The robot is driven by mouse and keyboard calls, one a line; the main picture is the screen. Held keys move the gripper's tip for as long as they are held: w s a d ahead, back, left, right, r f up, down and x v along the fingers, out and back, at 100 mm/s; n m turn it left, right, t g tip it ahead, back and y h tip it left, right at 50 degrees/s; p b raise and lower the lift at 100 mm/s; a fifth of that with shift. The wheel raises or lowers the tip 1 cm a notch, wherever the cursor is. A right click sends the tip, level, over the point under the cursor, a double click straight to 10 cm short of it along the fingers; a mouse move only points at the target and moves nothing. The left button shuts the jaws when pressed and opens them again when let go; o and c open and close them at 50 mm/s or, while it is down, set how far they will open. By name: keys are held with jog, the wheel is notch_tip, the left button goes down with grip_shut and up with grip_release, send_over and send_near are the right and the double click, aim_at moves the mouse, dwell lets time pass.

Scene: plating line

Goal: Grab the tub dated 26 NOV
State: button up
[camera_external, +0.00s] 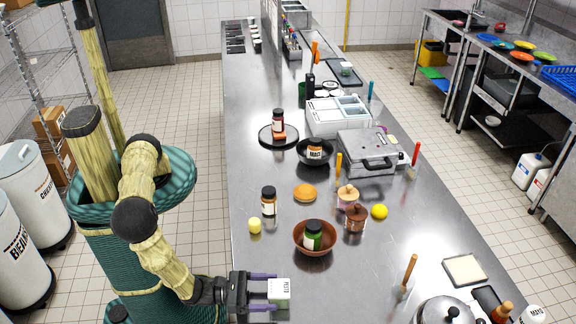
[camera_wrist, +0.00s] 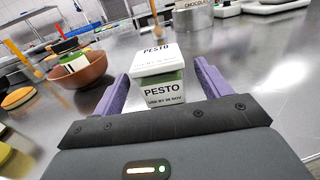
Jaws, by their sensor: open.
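A small square tub (camera_external: 279,292) with a white lid and a green band stands near the front of the steel counter. In the wrist view the tub (camera_wrist: 158,78) reads PESTO and USE BY 26 NOV, though the date is small and a little blurred. My gripper (camera_external: 264,292) is open, its two purple fingers on either side of the tub. In the wrist view the gripper (camera_wrist: 163,85) has the tub between its fingertips, with visible gaps on both sides. The tub sits upright on the counter.
A brown bowl (camera_external: 314,250) holding a green-labelled jar stands behind the tub. A dark-lidded jar (camera_external: 269,202), a brown pot (camera_external: 355,219) and a yellow lemon (camera_external: 379,211) are farther back. A metal pot (camera_external: 445,312) is at right.

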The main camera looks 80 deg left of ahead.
aim_at(286, 292)
jog(key=shift+w, duration=0.15)
jog(key=w, duration=0.1)
jog(key=w+p, duration=0.1)
jog(key=w, duration=0.1)
jog(key=w+p, duration=0.1)
jog(key=w, duration=0.1)
jog(key=shift+d+f, duration=0.25)
jog(key=shift+d, duration=0.1)
jog(key=shift+c, duration=0.3)
jog(key=c, duration=1.1)
jog(key=shift+r, duration=0.1)
notch_tip(286, 292, up, 10)
jog(key=shift+f+b, duration=0.1)
jog(key=shift+b, duration=0.9)
